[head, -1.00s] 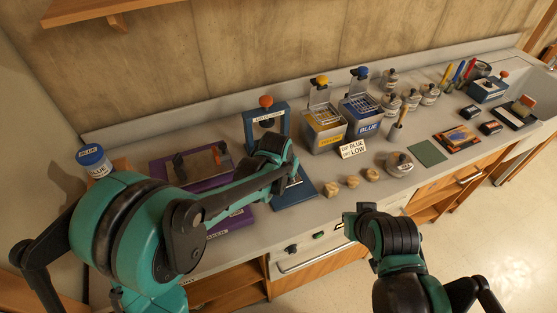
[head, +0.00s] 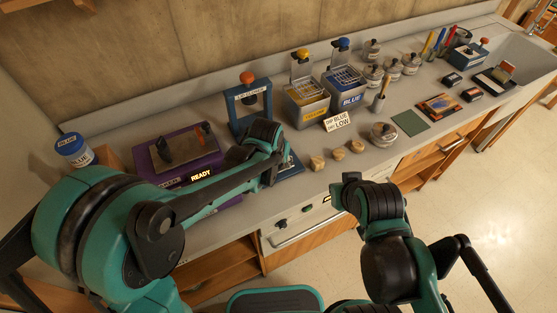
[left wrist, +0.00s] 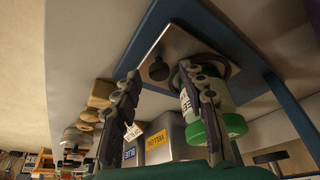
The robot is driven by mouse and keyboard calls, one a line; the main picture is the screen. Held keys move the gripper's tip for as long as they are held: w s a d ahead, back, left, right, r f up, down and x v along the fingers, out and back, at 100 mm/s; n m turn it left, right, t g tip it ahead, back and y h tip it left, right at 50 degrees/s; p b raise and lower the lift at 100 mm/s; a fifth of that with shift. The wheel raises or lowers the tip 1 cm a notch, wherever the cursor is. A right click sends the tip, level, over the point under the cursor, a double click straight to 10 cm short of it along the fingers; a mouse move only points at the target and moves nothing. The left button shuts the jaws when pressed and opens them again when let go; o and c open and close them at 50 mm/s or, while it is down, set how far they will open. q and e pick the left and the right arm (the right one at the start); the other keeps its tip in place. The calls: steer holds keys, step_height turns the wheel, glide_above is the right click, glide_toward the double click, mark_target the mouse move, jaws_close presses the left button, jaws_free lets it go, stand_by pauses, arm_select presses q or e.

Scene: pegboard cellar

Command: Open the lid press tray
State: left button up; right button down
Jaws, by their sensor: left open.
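The lid press is a blue frame (head: 250,112) with an orange knob on top, at the back of the counter. In the left wrist view, which looks upside down, its silver tray plate (left wrist: 178,42) has a dark round knob (left wrist: 158,71). A white-labelled jar with a green lid (left wrist: 230,124) stands at the plate's round seat. My left gripper (left wrist: 159,73) is open, its fingers appearing on either side of the tray knob; contact is not clear. In the head view my left arm hides part of the press base. My right gripper (head: 345,186) is over the counter's front edge, fingers unclear.
A purple device (head: 160,168) marked READY is left of the press, a blue-lidded jar (head: 73,150) beyond it. Yellow (head: 307,112) and blue bins (head: 347,100), a sign (head: 337,121) and small tan pieces (head: 338,154) are right of it.

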arm_select(q)
steer(key=v, duration=1.1)
steer(key=shift+s+r, duration=0.25)
steer(key=shift+r, duration=0.1)
steer(key=s+a+f+n+t+y, duration=0.1)
steer(key=s+a+n, duration=0.1)
steer(key=s+a, duration=0.4)
steer(key=s+a+n+t, duration=0.2)
steer(key=s+a, duration=0.4)
steer(key=a, duration=0.9)
steer(key=shift+s+f+y+b, duration=0.3)
steer(key=shift+f+y+b, duration=0.05)
steer(key=shift+f+y, duration=0.05)
